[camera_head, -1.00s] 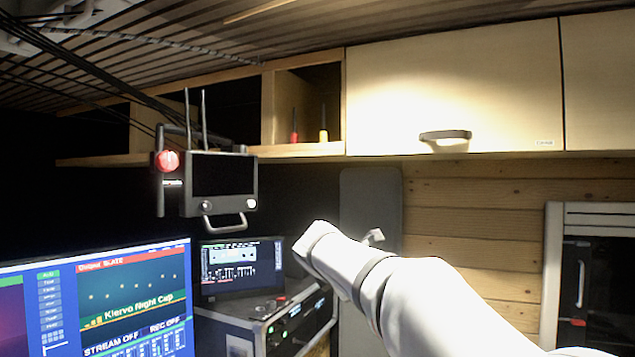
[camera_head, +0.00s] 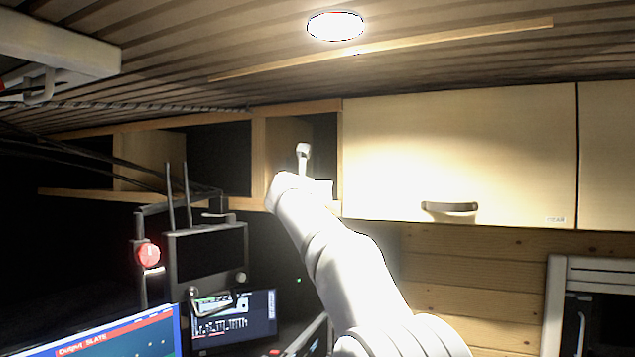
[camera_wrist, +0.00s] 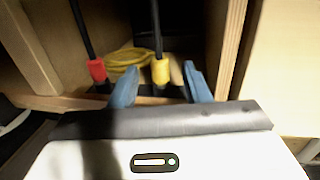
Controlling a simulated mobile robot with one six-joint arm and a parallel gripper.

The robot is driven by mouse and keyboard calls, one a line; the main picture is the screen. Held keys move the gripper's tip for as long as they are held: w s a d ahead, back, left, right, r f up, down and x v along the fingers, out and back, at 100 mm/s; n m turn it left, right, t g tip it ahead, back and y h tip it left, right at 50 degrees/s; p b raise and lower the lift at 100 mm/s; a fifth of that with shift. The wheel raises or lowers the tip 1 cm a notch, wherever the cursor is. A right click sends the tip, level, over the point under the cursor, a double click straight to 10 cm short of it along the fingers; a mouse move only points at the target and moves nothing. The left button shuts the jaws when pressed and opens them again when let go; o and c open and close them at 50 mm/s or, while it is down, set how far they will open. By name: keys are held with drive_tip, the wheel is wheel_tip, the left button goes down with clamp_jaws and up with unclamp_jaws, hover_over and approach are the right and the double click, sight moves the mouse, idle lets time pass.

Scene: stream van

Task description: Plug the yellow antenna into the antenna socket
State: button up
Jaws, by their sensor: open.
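The yellow antenna (camera_wrist: 160,72), a black rod with a yellow base, stands upright in the open shelf compartment in the wrist view. My gripper (camera_wrist: 157,84) is open, with one blue finger on each side of the yellow base. I cannot tell whether the fingers touch it. In the head view my arm reaches up to the shelf and hides both the yellow antenna and the fingertips. A monitor unit (camera_head: 208,252) with two upright antennas hangs at the left. I cannot make out the antenna socket.
A red-based antenna (camera_wrist: 97,70) stands left of the yellow one, close to the left finger. A coiled yellow cable (camera_wrist: 128,57) lies behind. A wooden divider (camera_wrist: 228,48) bounds the compartment at right. A closed cupboard (camera_head: 460,150) is right of the shelf.

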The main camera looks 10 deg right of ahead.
drive_tip(key=p+x, duration=0.1)
drive_tip(key=x, duration=0.3)
drive_tip(key=shift+w+f+p, duration=0.15)
drive_tip(key=shift+w+p, duration=0.1)
drive_tip(key=shift+p, duration=0.1)
drive_tip(key=shift+s, duration=0.3)
drive_tip(key=shift+w, duration=0.1)
drive_tip(key=c, duration=0.4)
clamp_jaws()
